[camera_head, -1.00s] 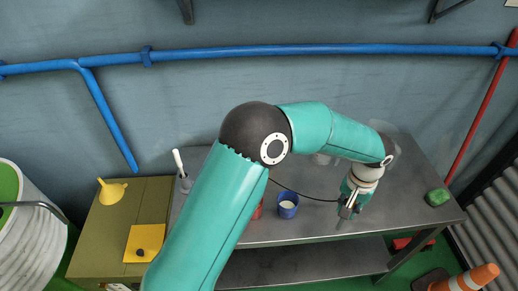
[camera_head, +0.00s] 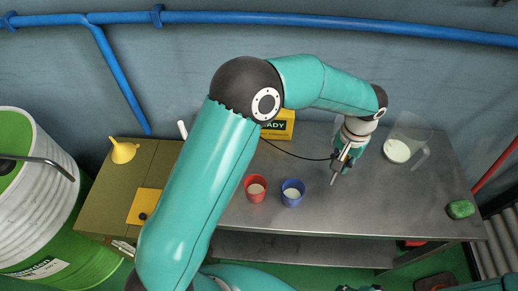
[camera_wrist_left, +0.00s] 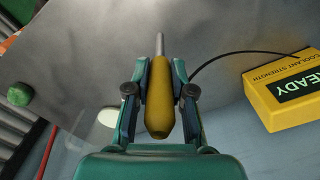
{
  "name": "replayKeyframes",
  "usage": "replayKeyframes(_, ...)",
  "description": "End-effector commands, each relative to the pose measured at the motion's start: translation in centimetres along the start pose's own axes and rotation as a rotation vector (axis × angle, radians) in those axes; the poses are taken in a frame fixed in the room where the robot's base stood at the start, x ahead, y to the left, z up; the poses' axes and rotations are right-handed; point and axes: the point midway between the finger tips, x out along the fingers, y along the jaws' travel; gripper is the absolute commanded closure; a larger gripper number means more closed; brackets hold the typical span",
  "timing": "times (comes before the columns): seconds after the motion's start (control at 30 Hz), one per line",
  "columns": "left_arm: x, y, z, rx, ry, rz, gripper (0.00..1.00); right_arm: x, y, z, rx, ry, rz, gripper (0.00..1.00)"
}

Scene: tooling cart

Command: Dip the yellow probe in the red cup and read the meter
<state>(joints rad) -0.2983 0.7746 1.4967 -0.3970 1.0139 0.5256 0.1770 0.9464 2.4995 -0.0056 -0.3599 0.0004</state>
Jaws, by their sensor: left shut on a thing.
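My left gripper (camera_head: 346,160) is shut on the yellow probe (camera_wrist_left: 160,98), with its grey metal tip pointing away from the palm in the left wrist view. In the head view the grey tip (camera_head: 334,180) points down, right of the cups and clear of them. The red cup (camera_head: 256,188) stands upright on the metal table with pale contents. The yellow meter (camera_head: 282,126) stands behind, partly hidden by my arm; in the left wrist view its display (camera_wrist_left: 304,88) reads READY. A black cable joins probe and meter. My right gripper (camera_head: 360,288) barely shows at the bottom edge.
A blue cup (camera_head: 292,193) stands close to the right of the red cup. A clear jug (camera_head: 407,140) with white contents is at the back right. A green sponge (camera_head: 461,209) lies near the right edge of the table (camera_head: 390,205). The front right of the table is mostly clear.

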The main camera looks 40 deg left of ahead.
Motion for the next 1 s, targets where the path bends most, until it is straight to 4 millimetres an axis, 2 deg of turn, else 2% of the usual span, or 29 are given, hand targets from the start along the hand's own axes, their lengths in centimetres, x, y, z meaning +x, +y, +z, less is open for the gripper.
replayKeyframes(0.17, -0.7, -1.7, 0.5, -0.035, 0.003, 0.001, 1.00, 0.7, 0.2, 0.0, 0.000, 0.001, 0.000, 0.60)
replayKeyframes(0.37, -2.9, -5.8, 2.5, -0.119, 0.006, 0.002, 1.00, 2.4, 0.8, -0.1, 0.000, 0.001, 0.000, 0.60)
replayKeyframes(0.5, -4.8, -9.6, 5.1, -0.198, 0.007, 0.002, 1.00, 3.9, 1.4, -0.1, 0.000, 0.001, 0.000, 0.60)
replayKeyframes(0.7, -6.7, -14.1, 9.6, -0.304, 0.006, 0.003, 1.00, 5.7, 2.0, -0.1, 0.000, 0.001, 0.000, 0.60)
replayKeyframes(0.9, -7.7, -16.7, 13.1, -0.378, 0.002, 0.004, 1.00, 6.8, 2.4, -0.1, 0.000, 0.001, 0.000, 0.60)
replayKeyframes(1.0, -7.9, -17.3, 14.1, -0.396, 0.001, 0.005, 1.00, 7.0, 2.5, -0.1, 0.000, 0.001, 0.000, 0.60)
